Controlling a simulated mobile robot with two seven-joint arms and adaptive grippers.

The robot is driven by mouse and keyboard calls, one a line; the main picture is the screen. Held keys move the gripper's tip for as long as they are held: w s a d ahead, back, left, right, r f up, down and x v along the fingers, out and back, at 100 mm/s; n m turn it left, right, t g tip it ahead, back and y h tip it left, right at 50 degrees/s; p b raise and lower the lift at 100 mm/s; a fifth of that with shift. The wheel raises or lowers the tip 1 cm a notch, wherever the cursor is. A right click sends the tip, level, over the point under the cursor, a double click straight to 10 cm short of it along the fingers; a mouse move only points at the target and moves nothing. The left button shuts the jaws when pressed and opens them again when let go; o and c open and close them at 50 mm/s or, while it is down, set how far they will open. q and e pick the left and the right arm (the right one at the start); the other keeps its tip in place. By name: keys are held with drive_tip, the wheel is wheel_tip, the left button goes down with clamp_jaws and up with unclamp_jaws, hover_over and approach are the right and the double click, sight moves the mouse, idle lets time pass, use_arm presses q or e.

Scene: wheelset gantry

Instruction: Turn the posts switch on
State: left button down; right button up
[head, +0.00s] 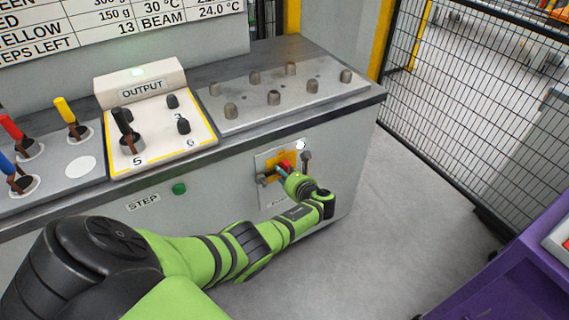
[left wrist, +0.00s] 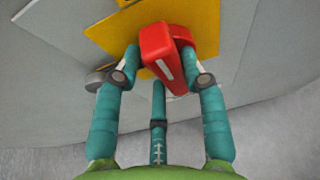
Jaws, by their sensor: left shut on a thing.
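The posts switch is a red rotary handle (head: 286,166) on a yellow square plate (head: 272,163), set in a grey panel on the cabinet's front face. In the left wrist view, the red handle (left wrist: 163,50) has a white stripe and sits tilted in front of the yellow plate (left wrist: 105,28). My left gripper (head: 287,174) is at the switch, its teal fingers (left wrist: 160,68) closed around the red handle from both sides. A third finger lies below the handle. The fingers and hand partly hide the switch and the label under it in the head view. My right gripper is not in view.
A small white lamp (head: 300,145) is above the switch. The cabinet's front also has a green STEP button (head: 179,188). On top are the OUTPUT box (head: 140,82) and several knobs. A mesh fence (head: 470,100) and a purple unit (head: 515,275) stand right; floor between is clear.

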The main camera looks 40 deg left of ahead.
use_arm(q)
drive_tip(key=shift+w+d+r+m, duration=0.15)
drive_tip(key=shift+w+r+m, duration=0.25)
drive_tip(key=shift+m, duration=0.1)
drive_tip(key=c, duration=0.9)
unclamp_jaws()
drive_tip(key=shift+f, duration=0.1)
drive_tip(key=shift+w+f, duration=0.1)
drive_tip(key=shift+f, duration=0.1)
drive_tip(key=shift+s+g, duration=0.2)
drive_tip(key=shift+g, duration=0.1)
drive_tip(key=shift+f, duration=0.1)
drive_tip(key=v, duration=1.2)
